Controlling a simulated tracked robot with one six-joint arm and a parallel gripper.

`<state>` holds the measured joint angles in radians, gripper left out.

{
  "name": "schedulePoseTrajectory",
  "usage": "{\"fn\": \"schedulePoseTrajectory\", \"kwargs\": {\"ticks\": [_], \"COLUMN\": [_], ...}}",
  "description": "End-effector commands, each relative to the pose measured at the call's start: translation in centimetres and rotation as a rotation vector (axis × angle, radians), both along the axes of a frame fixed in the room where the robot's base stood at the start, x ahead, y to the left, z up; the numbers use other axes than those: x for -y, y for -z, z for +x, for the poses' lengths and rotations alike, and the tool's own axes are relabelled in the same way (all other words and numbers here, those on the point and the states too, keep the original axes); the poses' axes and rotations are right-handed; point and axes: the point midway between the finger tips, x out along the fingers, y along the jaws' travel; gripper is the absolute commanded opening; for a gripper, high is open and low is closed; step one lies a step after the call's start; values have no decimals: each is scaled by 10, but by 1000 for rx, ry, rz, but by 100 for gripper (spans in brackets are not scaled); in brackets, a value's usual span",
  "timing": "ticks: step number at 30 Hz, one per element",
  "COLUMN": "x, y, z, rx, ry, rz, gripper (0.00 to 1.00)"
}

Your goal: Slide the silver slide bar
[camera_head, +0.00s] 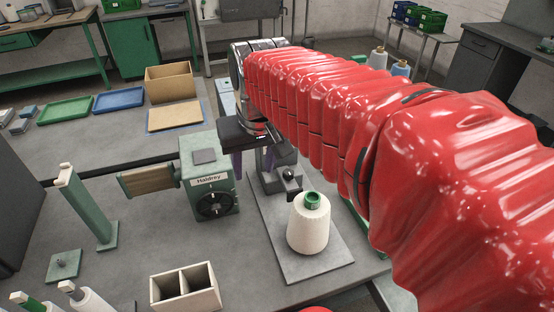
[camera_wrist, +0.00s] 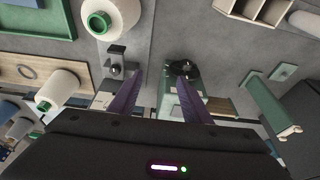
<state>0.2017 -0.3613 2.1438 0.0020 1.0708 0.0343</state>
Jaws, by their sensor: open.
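I cannot clearly pick out a silver slide bar; my arm and gripper hide part of the machine. A green housing marked "Haldrey" (camera_head: 207,178) carries a black dial, which also shows in the wrist view (camera_wrist: 184,68). A dark rod (camera_head: 105,169) runs out to its left, beside a wooden block (camera_head: 147,179). My gripper (camera_head: 253,165) is over the machine, between the housing and the grey bracket with a black knob (camera_head: 289,173). In the wrist view its two purple fingers (camera_wrist: 158,72) point at the machine, apart, with nothing seen held between them.
A white yarn cone (camera_head: 308,226) stands on the grey base plate (camera_head: 313,262) close to the bracket. A green post (camera_head: 88,208) stands left. A divided box (camera_head: 185,288) is at the front. Trays and a cardboard box (camera_head: 169,83) are at the back.

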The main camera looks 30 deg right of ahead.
Motion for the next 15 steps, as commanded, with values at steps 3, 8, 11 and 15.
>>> {"fn": "schedulePoseTrajectory", "kwargs": {"ticks": [3,8,11,15], "x": [22,52,72,102], "y": [-1,1,4,12], "z": [19,41,54,71], "rx": [-45,-101,-136,-183], "ry": [52,120,163,223], "rz": [12,30,43,62], "gripper": [44,44,44,44]}}
